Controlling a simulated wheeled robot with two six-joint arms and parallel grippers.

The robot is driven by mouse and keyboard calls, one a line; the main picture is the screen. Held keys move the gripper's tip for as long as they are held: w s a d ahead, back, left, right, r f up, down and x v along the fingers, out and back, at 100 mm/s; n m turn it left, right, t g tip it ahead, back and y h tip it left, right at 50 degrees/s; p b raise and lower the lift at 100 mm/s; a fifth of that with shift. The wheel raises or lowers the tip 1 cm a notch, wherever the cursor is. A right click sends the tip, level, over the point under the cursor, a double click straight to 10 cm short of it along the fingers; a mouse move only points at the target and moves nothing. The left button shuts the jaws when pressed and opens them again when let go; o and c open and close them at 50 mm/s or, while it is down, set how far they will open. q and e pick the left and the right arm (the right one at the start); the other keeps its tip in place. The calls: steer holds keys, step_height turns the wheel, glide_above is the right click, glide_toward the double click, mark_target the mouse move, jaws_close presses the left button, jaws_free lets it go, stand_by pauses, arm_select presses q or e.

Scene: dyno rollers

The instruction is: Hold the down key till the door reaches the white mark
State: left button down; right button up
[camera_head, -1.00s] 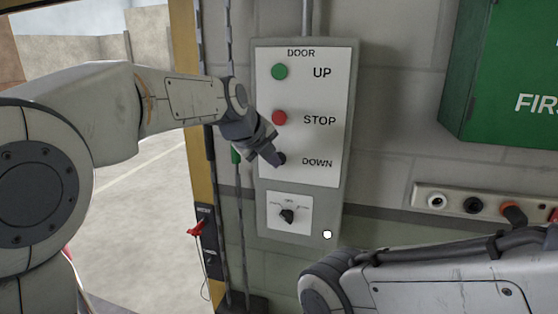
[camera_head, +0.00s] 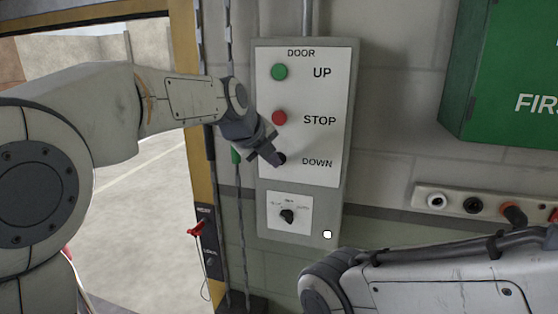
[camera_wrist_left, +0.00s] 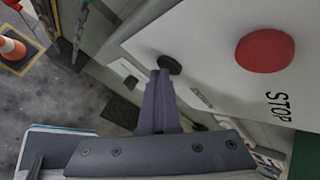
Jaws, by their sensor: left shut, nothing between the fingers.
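The door control panel (camera_head: 335,110) has a green UP key (camera_head: 280,72), a red STOP key (camera_head: 279,118) and a dark DOWN key (camera_head: 282,158). My left gripper (camera_head: 273,155) is shut and empty, its tips at the DOWN key and partly covering it. In the left wrist view the shut fingers (camera_wrist_left: 161,85) meet the black DOWN key (camera_wrist_left: 169,64); the red STOP key (camera_wrist_left: 265,50) is clear of them. The door's dark lower edge (camera_head: 80,22) crosses the top of the opening at upper left. I cannot make out the white mark. My right gripper is out of view.
A rotary switch (camera_head: 288,215) sits below the keys. A green first aid box (camera_head: 505,70) and a strip with several knobs (camera_head: 455,203) are on the wall to the right. Chains hang beside the yellow door post (camera_head: 186,90).

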arm_select(q)
steer(key=shift+s, duration=0.1)
stand_by(0.7)
steer(key=shift+s+a+b, duration=0.25)
steer(key=shift+s+b, duration=0.4)
steer(key=shift+b, duration=0.05)
steer(key=s+b, duration=0.1)
steer(key=s+a+b, duration=0.1)
steer(key=s, duration=0.1)
steer(key=s+b, duration=0.1)
steer(key=shift+s+a, duration=0.3)
steer(key=shift+s, duration=0.1)
